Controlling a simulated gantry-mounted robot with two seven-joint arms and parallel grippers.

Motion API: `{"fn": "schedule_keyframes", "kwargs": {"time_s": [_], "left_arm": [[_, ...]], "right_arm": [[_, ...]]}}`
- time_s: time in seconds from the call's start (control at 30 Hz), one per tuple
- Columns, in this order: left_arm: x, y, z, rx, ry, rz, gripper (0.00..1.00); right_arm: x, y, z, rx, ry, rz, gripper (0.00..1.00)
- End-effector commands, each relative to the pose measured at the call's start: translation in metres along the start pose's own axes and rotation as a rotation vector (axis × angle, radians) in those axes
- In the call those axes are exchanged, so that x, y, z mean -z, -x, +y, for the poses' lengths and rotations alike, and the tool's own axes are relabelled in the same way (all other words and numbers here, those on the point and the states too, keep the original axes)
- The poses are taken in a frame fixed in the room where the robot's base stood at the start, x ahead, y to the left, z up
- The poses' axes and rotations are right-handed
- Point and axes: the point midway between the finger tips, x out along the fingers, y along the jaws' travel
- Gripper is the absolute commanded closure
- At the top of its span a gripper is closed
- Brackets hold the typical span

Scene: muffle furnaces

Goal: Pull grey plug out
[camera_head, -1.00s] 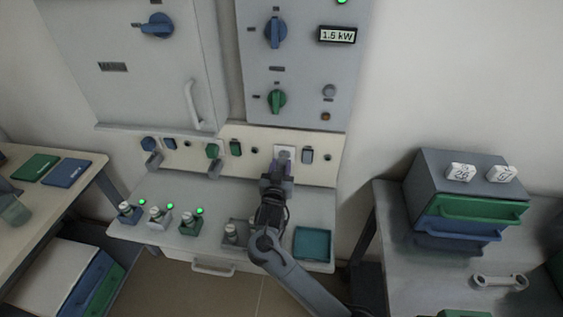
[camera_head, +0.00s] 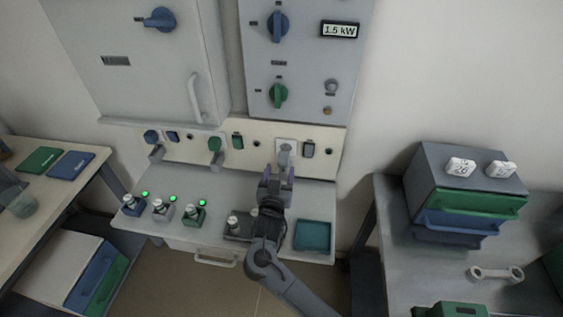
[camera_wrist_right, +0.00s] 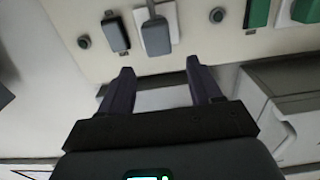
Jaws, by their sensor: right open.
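The grey plug (camera_head: 285,155) sits at a white socket plate on the cream strip under the right-hand control panel. It also shows at the top of the right wrist view (camera_wrist_right: 155,36), with the white plate (camera_wrist_right: 171,14) behind it. I cannot tell how deep it sits. My right gripper (camera_head: 275,178) is open and empty, just in front of and below the plug. In the right wrist view its two fingers (camera_wrist_right: 160,67) are spread apart, with the plug beyond their tips and roughly between them. My left gripper is not in view.
A dark switch (camera_head: 308,150) is right of the plug, and a green one (camera_head: 238,141) is to the left. A drawer box (camera_head: 470,172) stands right.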

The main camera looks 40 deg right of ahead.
Motion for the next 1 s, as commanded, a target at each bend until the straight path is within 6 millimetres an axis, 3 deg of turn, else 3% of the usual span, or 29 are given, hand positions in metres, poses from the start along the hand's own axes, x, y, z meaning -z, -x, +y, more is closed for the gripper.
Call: {"fn": "schedule_keyframes", "kwargs": {"time_s": [0.2,0.4,1.0], "left_arm": [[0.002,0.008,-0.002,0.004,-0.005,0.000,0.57],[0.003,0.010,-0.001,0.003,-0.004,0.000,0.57],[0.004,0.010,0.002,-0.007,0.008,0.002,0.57]], "right_arm": [[0.000,0.034,0.000,0.001,0.000,-0.002,0.36],[0.000,0.049,0.000,-0.001,0.000,-0.001,0.36],[0.000,0.051,0.000,-0.001,0.000,0.000,0.36]]}}
